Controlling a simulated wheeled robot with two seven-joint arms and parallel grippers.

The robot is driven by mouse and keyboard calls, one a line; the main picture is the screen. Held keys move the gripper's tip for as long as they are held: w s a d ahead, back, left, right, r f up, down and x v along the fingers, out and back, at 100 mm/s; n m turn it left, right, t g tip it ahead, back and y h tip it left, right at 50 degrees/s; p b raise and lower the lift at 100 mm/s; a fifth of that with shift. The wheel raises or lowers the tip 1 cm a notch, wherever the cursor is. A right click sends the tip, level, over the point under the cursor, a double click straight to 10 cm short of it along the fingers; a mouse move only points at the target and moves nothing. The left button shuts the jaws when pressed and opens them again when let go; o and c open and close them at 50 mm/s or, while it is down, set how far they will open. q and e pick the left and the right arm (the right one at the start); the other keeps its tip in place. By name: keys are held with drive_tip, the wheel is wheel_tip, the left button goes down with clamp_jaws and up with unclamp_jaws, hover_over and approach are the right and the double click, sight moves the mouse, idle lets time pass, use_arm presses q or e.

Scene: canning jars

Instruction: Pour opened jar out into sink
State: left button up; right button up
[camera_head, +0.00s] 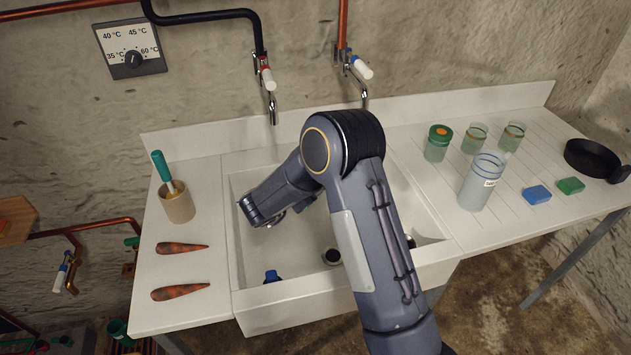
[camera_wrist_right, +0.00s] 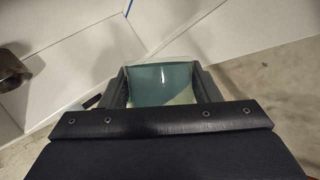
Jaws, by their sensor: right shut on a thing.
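My right arm reaches across the white sink (camera_head: 408,190) in the head view, its wrist bent down over the left part of the basin. In the wrist view my right gripper (camera_wrist_right: 164,92) is shut on a glass jar (camera_wrist_right: 164,76) with teal-green colouring, its fingers on either side. The fingers and most of the held jar are hidden behind the wrist in the head view. I cannot tell the jar's exact tilt or whether anything flows from it. My left gripper is not in view.
Two taps (camera_head: 270,95) (camera_head: 362,85) overhang the sink's back edge. Jars (camera_head: 437,145) and a grey container (camera_head: 480,185) stand right; carrots (camera_head: 180,291) and a brush holder (camera_head: 178,207) are left.

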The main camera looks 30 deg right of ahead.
drive_tip(key=shift+w+a+f+m+t+b, duration=0.1)
drive_tip(key=shift+w+m+t+b, duration=0.4)
drive_tip(key=shift+b, duration=0.9)
drive_tip(key=shift+s+m+b, duration=0.1)
drive_tip(key=shift+m+b, duration=0.2)
drive_tip(key=shift+r, duration=0.2)
drive_tip(key=shift+f+b, duration=0.15)
drive_tip(key=shift+b, duration=0.55)
drive_tip(key=shift+w+a+m+t+b, duration=0.15)
drive_tip(key=shift+m+t+b, duration=0.35)
drive_tip(key=shift+b, duration=0.5)
drive_tip(key=shift+w+m+b, duration=0.15)
drive_tip(key=shift+m+b, duration=0.15)
drive_tip(key=shift+b, duration=0.2)
drive_tip(key=shift+r, duration=0.25)
